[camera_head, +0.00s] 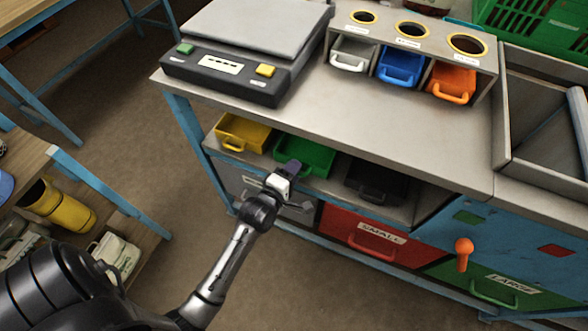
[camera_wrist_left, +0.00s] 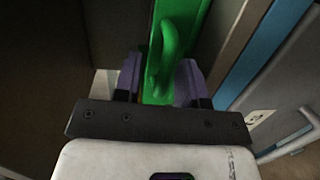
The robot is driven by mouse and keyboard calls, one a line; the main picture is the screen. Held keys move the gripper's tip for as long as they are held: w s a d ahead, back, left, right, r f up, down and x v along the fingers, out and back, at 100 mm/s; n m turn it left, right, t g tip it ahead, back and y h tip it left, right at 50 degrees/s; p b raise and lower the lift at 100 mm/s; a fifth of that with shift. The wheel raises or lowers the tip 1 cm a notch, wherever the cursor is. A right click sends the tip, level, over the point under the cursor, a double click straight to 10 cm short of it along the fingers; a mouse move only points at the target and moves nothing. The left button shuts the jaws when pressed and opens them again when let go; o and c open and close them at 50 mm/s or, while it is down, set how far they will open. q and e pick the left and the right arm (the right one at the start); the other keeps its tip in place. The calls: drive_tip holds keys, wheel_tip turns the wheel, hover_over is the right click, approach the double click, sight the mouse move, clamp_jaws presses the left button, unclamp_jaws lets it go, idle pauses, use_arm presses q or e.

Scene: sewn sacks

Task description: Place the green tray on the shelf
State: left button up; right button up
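The green tray (camera_head: 304,157) sits on the shelf under the counter, between a yellow tray (camera_head: 243,132) and a black tray (camera_head: 376,181). My left gripper (camera_head: 290,168) is at the front of the green tray and covers part of it. In the left wrist view, the green tray's front (camera_wrist_left: 197,22) and its looped handle (camera_wrist_left: 158,50) lie ahead of my left gripper (camera_wrist_left: 160,85). Its purple fingers stand apart with green visible between them. Whether they touch the handle cannot be told. My right gripper is not in view.
A scale (camera_head: 245,50) and a holder with white, blue and orange bins (camera_head: 402,66) stand on the counter (camera_head: 370,125). Drawers, a red one (camera_head: 350,240) among them, are below the shelf. A side shelf (camera_head: 145,243) with a yellow container (camera_head: 65,208) is at left.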

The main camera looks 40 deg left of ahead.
use_arm(q)
drive_tip(key=s+d+m+g+h+p, duration=0.1)
drive_tip(key=s+d+m+g, duration=0.1)
drive_tip(key=s+m+g, duration=0.2)
drive_tip(key=s+d+f+m+g+h+p, duration=0.1)
drive_tip(key=s+d+m+g, duration=0.2)
drive_tip(key=s+m, duration=0.7)
drive_tip(key=s+d+m+g+p, duration=0.1)
drive_tip(key=s+d+m+g, duration=0.2)
drive_tip(key=s+m+g, duration=0.2)
drive_tip(key=s+m, duration=0.3)
drive_tip(key=s, duration=0.3)
drive_tip(key=shift+s+f+g+h+p, duration=0.25)
drive_tip(key=shift+f+g+h+p, duration=0.05)
drive_tip(key=shift+g+h+p, duration=0.1)
idle(1.3)
